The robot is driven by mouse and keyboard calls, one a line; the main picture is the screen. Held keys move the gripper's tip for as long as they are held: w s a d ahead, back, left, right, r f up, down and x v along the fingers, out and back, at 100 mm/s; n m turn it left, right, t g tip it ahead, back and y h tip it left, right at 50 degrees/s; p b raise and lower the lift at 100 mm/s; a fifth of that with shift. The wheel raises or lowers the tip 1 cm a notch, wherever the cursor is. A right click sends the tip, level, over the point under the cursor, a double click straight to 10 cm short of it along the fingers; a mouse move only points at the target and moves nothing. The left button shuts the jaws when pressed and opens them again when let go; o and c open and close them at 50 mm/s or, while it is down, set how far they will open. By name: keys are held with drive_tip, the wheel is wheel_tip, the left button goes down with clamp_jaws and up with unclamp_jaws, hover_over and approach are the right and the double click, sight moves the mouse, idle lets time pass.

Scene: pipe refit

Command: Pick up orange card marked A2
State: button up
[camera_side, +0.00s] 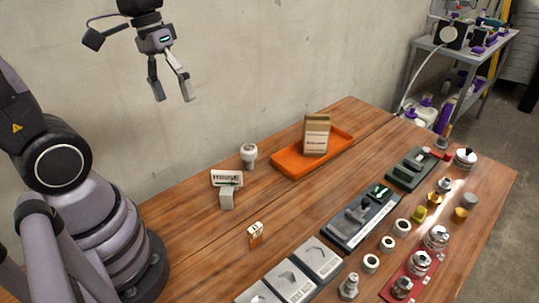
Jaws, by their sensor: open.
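A small card (255,234) with a cream upper part and an orange lower part stands on the wooden table, left of the middle. Its marking is too small to read. My gripper (173,92) hangs high in the air against the grey wall, up and to the left of the card. Its two fingers point down, apart, with nothing between them.
A grey block with a white label (227,194) and a white-topped fitting (249,156) stand behind the card. An orange tray (290,166) holds a brown package (316,135). Picture cards (318,258), a dark fixture (362,216) and several metal fittings fill the right side.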

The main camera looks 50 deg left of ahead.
drive_tip(key=w+f+n+g+h, duration=0.2)
drive_tip(key=w+f+n+h, duration=0.15)
drive_tip(key=f, duration=0.25)
drive_tip(key=w+f+n+g+h, duration=0.1)
drive_tip(key=w+f+n+h, duration=0.2)
drive_tip(key=f, duration=0.4)
drive_tip(key=n+t+h, duration=0.3)
drive_tip(key=n+h, duration=0.1)
drive_tip(key=n, duration=0.5)
approach(255, 227)
drive_tip(key=shift+m, duration=0.25)
drive_tip(key=x, duration=0.5)
drive_tip(key=shift+d+r, duration=0.1)
drive_tip(key=shift+d, duration=0.15)
drive_tip(key=x, duration=0.5)
drive_tip(key=c, duration=0.9)
